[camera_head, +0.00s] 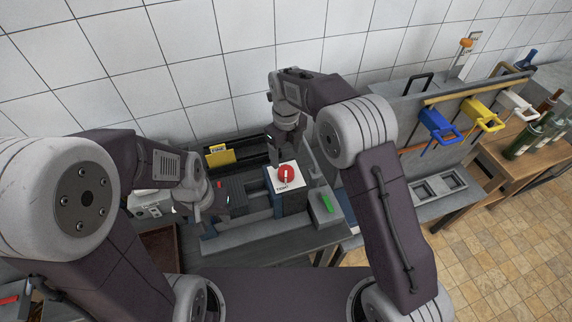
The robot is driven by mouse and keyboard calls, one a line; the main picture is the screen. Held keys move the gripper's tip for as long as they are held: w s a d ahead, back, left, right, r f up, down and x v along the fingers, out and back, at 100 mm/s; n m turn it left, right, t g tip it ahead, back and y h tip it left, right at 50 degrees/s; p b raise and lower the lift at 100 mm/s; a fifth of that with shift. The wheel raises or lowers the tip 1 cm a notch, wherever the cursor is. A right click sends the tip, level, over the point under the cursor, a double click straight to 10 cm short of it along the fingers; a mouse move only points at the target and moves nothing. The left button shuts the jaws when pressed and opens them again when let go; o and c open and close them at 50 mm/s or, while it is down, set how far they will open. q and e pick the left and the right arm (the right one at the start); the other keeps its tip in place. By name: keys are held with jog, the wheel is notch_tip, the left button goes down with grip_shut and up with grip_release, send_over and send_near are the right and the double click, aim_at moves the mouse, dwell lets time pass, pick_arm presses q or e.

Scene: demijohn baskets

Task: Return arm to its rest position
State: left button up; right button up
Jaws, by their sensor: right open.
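My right arm reaches in from the right and bends down at the bench. My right gripper (286,152) is open, pointing down just above and behind a white plate with a round red knob (286,173). I cannot tell whether its fingers touch the plate or the knob. My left arm comes in from the left, and my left gripper (206,212) hangs low at the left end of the grey machine. Its fingers are small and dark, so their opening is unclear.
Blue (437,121) and yellow (479,109) handled tools hang at right. Bottles (524,142) stand on a wooden table.

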jog(key=shift+r, duration=0.55)
